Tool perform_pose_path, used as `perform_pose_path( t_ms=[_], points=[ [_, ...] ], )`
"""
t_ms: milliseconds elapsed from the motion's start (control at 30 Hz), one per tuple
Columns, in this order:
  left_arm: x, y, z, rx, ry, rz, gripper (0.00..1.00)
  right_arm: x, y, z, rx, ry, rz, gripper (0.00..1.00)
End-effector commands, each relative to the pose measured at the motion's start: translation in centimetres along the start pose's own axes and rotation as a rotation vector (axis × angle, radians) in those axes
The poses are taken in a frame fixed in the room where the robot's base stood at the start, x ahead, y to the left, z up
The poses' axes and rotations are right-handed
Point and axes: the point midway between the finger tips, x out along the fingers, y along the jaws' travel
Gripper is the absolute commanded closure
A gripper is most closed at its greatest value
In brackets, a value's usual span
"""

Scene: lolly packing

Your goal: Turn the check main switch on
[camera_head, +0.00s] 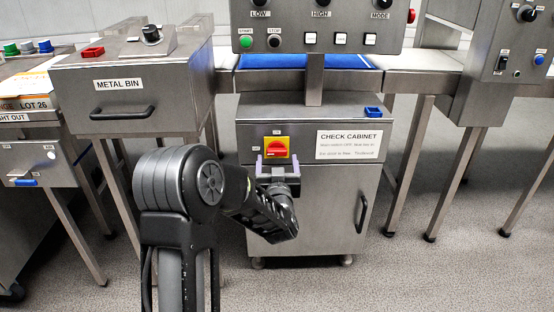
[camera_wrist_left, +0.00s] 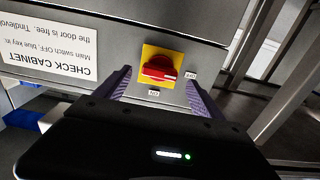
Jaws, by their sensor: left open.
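The check main switch (camera_head: 277,148) is a red rotary knob on a yellow plate, on the upper front of the steel check cabinet (camera_head: 330,205). In the left wrist view the knob (camera_wrist_left: 158,68) lies crosswise, its white mark toward the OFF label. The ON label (camera_wrist_left: 153,93) is at the plate's other side, nearest the gripper. My left gripper (camera_head: 278,166) is open, its purple fingers facing the cabinet just below the switch in the head view. In the left wrist view the fingers (camera_wrist_left: 158,88) stand on either side of the plate, apart from the knob. My right gripper is not in view.
A white CHECK CABINET label (camera_head: 349,145) is right of the switch, with a blue item (camera_head: 373,112) above it. The cabinet's door handle (camera_head: 362,213) is lower right. A button panel (camera_head: 318,28) stands above. The metal bin (camera_head: 125,100) is at left.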

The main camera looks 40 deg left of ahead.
Motion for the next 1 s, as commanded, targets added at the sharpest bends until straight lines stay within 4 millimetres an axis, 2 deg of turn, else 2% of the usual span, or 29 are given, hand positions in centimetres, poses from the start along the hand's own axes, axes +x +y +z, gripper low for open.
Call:
perform_pose_path(
  t_ms=[100,200,533,1000],
  points=[
    [1.7,0.0,0.2,0.0,0.001,0.0,0.22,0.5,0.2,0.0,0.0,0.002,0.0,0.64],
    [2.6,0.0,0.1,0.0,0.0,0.0,0.22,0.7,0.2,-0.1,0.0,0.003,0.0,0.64],
    [3.0,0.0,0.0,0.001,0.0,0.001,0.22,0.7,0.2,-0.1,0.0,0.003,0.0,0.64],
    [3.0,0.0,0.0,0.0,0.0,0.001,0.6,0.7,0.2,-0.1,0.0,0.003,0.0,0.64]
  ],
)
